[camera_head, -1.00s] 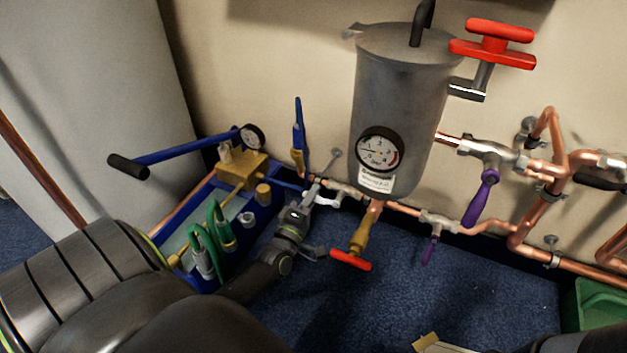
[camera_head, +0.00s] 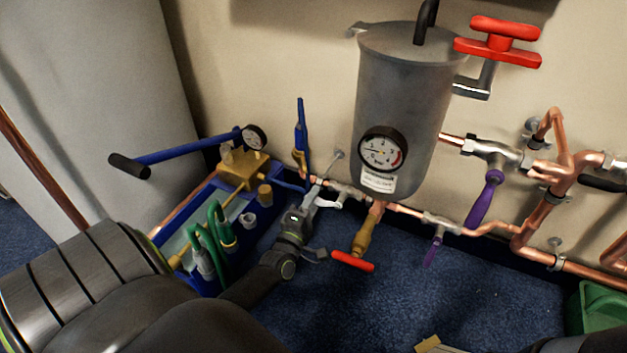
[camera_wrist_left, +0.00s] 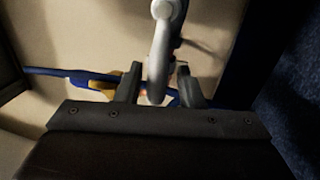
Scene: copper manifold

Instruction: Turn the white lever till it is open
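The white lever (camera_head: 327,204) sits on a small valve on the low copper pipe, left of the grey tank's foot. In the left wrist view the lever (camera_wrist_left: 161,45) runs down between my two fingertips. My left gripper (camera_head: 312,195) reaches it from the lower left. In the wrist view its fingers (camera_wrist_left: 158,88) stand apart, one on each side of the lever, with a gap showing beside it, so it looks open around the lever. The lever's far end is partly hidden by the gripper. My right gripper is not in view.
The grey tank (camera_head: 402,110) with a gauge stands just right. A red-handled brass valve (camera_head: 362,240) hangs close to the gripper's right. A blue pump tray (camera_head: 262,215) with green hoses is at its left. Purple levers (camera_head: 484,200) are further right.

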